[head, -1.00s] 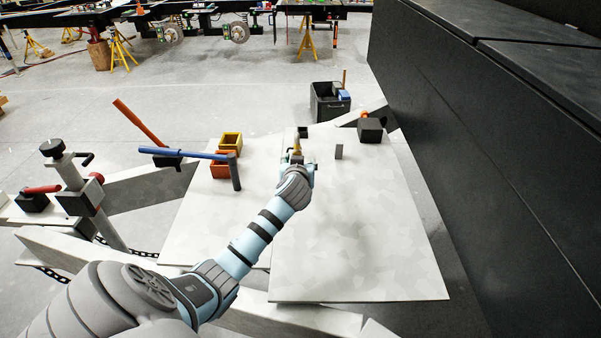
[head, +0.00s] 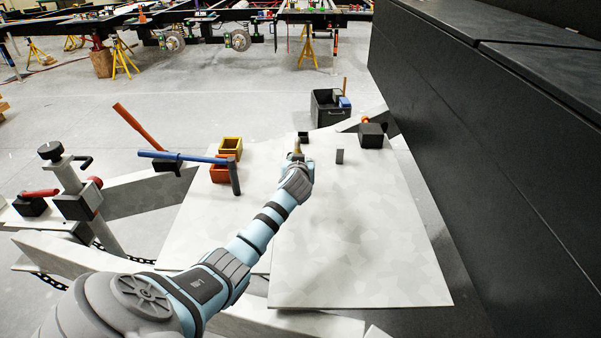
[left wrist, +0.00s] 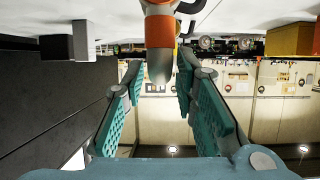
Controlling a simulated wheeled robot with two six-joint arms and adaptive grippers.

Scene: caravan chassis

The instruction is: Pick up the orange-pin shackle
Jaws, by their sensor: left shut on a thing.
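My left gripper (head: 297,155) is over the far part of the pale board, with its arm coming in from the lower left. In the left wrist view the gripper's teal fingers (left wrist: 158,78) are closed around an orange and grey piece, which looks like the orange-pin shackle (left wrist: 160,32). Its orange part and rounded grey end show between the fingers; the rest is cut off by the frame's top edge. In the head view the gripper mostly hides it. My right gripper is not in view.
A yellow bin (head: 230,145) and an orange bin (head: 219,173) stand left of the gripper, beside a blue-handled hammer (head: 190,157). A small grey block (head: 339,156) and a black block (head: 371,136) lie to the right. The near board (head: 355,240) is clear; a dark wall (head: 480,150) borders the right.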

